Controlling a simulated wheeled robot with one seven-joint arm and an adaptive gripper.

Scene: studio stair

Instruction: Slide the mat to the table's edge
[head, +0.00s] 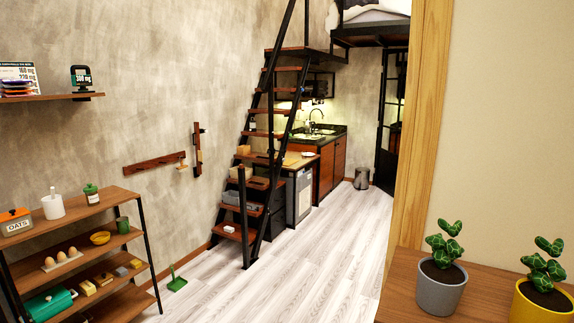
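I see no mat in the head view. A brown wooden surface (405,290) shows in part at the lower right, cut off by the frame; I cannot tell whether it is the table. A grey pot with a green plant (440,287) and a yellow pot with a green plant (542,298) stand on it. My gripper is not in view.
An open shelf unit (92,207) with several small items stands at the left. A steep stair (250,232) with black rails rises mid-room, before a kitchen counter (330,172). A green dustpan-like thing (176,280) lies on the floor. The pale plank floor (300,260) is mostly clear.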

